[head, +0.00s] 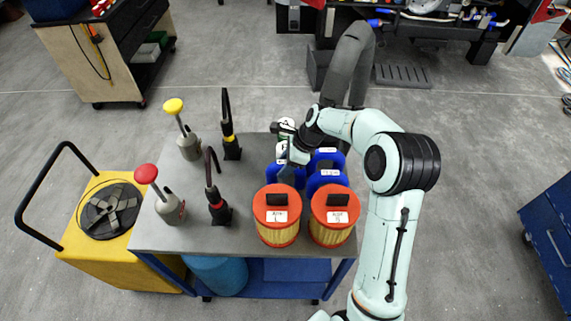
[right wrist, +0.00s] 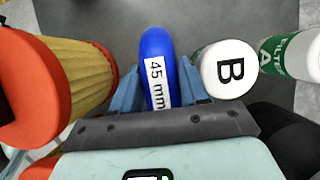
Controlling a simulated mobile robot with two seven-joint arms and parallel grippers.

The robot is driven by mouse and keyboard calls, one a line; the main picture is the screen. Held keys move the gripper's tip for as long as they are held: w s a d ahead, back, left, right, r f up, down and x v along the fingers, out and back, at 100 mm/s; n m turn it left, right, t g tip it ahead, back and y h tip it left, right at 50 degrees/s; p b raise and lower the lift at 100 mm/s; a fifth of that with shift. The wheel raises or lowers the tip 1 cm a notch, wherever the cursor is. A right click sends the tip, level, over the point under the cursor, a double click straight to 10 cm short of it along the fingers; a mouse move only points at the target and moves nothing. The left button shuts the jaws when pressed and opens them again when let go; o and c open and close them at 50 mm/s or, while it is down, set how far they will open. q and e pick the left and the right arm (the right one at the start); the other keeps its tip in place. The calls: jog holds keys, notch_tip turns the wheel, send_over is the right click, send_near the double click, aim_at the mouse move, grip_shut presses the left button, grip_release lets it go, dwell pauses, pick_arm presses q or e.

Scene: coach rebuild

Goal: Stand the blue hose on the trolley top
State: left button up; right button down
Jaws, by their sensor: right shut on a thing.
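My right gripper (head: 292,160) is above the trolley top (head: 245,190), in its right half. In the right wrist view the gripper (right wrist: 160,85) is shut on a blue hose (right wrist: 157,50) labelled "45 mm", with a finger on each side. In the head view this blue hose (head: 286,177) is partly hidden by the gripper. Other blue pieces (head: 327,179) stand close to its right. I cannot tell whether the held hose touches the trolley top. My left gripper is not in view.
Two orange-capped filters (head: 277,215) (head: 331,215) stand in front of the hose. A white bottle marked B (right wrist: 226,70) and a green-and-white bottle (right wrist: 290,55) stand beside it. Pump cans (head: 188,143) and black-handled tools (head: 230,143) occupy the left; the middle is bare.

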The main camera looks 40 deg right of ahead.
jog(key=shift+f, duration=0.1)
jog(key=c, duration=0.8)
grip_release()
jog(key=shift+c, duration=0.2)
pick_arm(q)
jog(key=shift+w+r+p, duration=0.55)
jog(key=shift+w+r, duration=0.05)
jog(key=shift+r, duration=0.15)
pick_arm(e)
jog(key=v, duration=1.2)
